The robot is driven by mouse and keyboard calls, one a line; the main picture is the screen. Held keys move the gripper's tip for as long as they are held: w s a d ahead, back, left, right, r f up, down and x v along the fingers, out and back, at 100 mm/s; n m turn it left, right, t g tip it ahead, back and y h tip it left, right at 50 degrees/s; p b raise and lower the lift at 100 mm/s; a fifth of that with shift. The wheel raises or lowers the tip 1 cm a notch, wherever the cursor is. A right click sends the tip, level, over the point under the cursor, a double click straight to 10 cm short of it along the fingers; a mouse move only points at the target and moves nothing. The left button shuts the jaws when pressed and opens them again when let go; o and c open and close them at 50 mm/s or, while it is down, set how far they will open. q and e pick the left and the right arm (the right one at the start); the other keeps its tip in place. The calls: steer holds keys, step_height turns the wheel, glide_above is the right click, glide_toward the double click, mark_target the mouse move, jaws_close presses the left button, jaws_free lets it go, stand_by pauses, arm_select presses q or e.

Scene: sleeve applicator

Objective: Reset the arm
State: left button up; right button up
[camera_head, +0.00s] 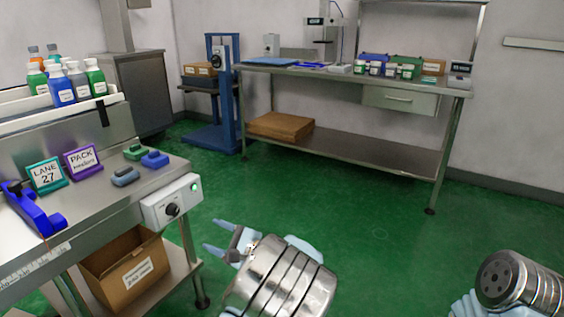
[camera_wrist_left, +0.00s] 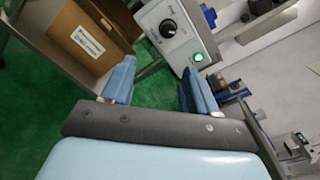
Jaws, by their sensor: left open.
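My left gripper (camera_head: 215,237) is at the lower middle of the head view, over the green floor, to the right of the steel bench. Its two pale blue fingers are apart with nothing between them. In the left wrist view the left gripper (camera_wrist_left: 155,85) is also open and empty, with the control box (camera_wrist_left: 178,32) beyond it. My right arm (camera_head: 515,285) shows only as a metal link and a pale blue part at the lower right of the head view. The right gripper is out of view.
The steel bench (camera_head: 100,205) at left carries small signs, several bottles and a blue tool (camera_head: 32,208). A grey control box (camera_head: 172,202) with a green light is on its corner. A cardboard box (camera_head: 125,268) sits below. A far worktable (camera_head: 350,82) stands behind open green floor (camera_head: 340,205).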

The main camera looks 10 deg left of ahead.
arm_select(q)
steer(key=s+f+n+g+h, duration=0.2)
steer(key=s+f+g+h, duration=0.25)
steer(key=s+f, duration=0.6)
steer(key=s+f+n+g+h, duration=0.1)
steer(key=s+f+g+h, duration=0.3)
steer(key=f, duration=1.2)
steer(key=s+d+f+n+t+h+p, duration=0.1)
steer(key=s+d+f+n+h, duration=0.2)
steer(key=s+d+n+h, duration=0.2)
steer(key=s+d+f+n+t+h+p, duration=0.1)
steer(key=s+d+f+n+h, duration=0.2)
steer(key=s+d+n+h, duration=0.2)
steer(key=d+n+h, duration=0.2)
steer(key=d, duration=0.1)
steer(key=shift+s+n+t, duration=0.15)
steer(key=shift+n+t, duration=0.15)
steer(key=shift+t, duration=0.05)
steer(key=shift+c, duration=0.4)
